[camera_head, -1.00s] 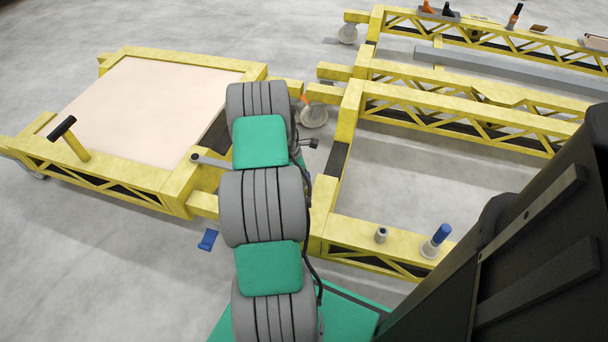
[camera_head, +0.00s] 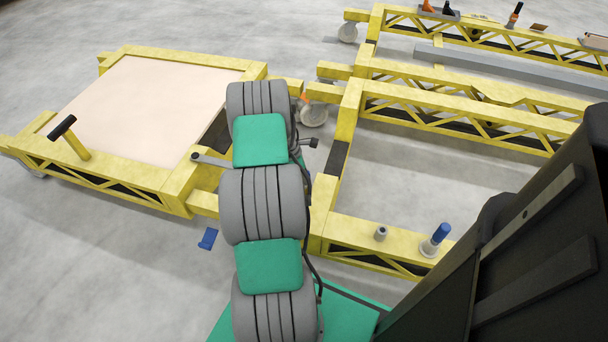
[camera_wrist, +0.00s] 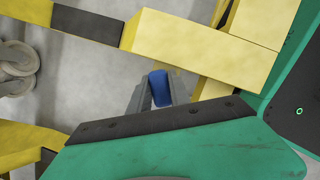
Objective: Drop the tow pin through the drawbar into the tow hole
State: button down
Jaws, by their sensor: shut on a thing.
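My gripper (camera_wrist: 158,94) shows in the wrist view with its two grey fingers shut on a blue, round-ended piece, which looks like the grip of the tow pin (camera_wrist: 158,80). The pin's lower part is hidden. Yellow beams (camera_wrist: 195,45) lie just beyond the fingers; I cannot tell which is the drawbar. A yellow bar (camera_head: 203,203) juts from the left trolley (camera_head: 120,189) toward the right trolley (camera_head: 335,228) and runs behind my arm. I cannot make out the tow hole.
A blue-handled pin (camera_head: 441,234) stands in a pale collar on the right trolley's near beam, beside a grey stub (camera_head: 381,233). A small blue part (camera_head: 208,239) shows left of my arm. A castor (camera_head: 314,116) stands behind my arm. Open floor (camera_head: 110,270) lies at lower left.

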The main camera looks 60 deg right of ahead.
jog(key=shift+r+p, duration=1.8)
jog(key=shift+r, duration=0.6)
jog(key=shift+d, duration=0.1)
jog(key=shift+f+b, duration=1.8)
jog(key=shift+f, duration=1.25)
jog(key=c, duration=1.6)
grip_release()
jog(key=o, duration=0.5)
jog(key=shift+s+a+f, duration=0.1)
jog(key=shift+a+f, duration=0.05)
jog(key=shift+a, duration=0.1)
jog(key=p+v, duration=0.3)
jog(key=shift+d+r, duration=0.15)
jog(key=shift+r, duration=0.2)
jog(key=p+v, duration=0.3)
jog(key=v, duration=0.1)
jog(key=shift+w+r, duration=0.2)
jog(key=shift+r, duration=0.1)
